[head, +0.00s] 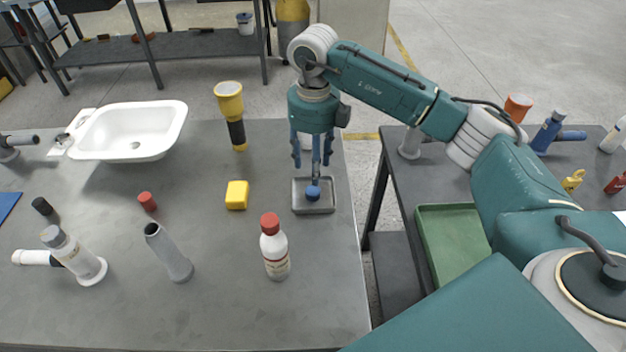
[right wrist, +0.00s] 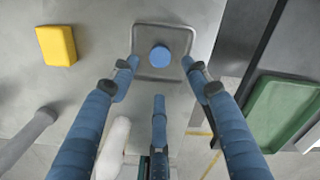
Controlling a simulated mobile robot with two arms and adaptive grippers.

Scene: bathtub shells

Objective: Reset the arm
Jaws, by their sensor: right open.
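My right gripper (head: 312,160) hangs pointing down over the right edge of the grey table. Its three blue fingers are spread and hold nothing; the right wrist view shows them too (right wrist: 158,78). Below the fingers is a small square metal tray (head: 300,207) with a round blue object (head: 313,193) in it. In the right wrist view the blue object (right wrist: 160,56) lies in the tray (right wrist: 145,36), apart from the fingers. My right arm reaches in from the right. My left gripper is not in view.
Near the gripper are a yellow block (head: 237,195), a yellow-and-black flashlight-like item (head: 230,103) and a red-capped white bottle (head: 275,255). A white basin (head: 120,125) stands at left. A second table at right holds a green tray (head: 452,245); a gap separates the tables.

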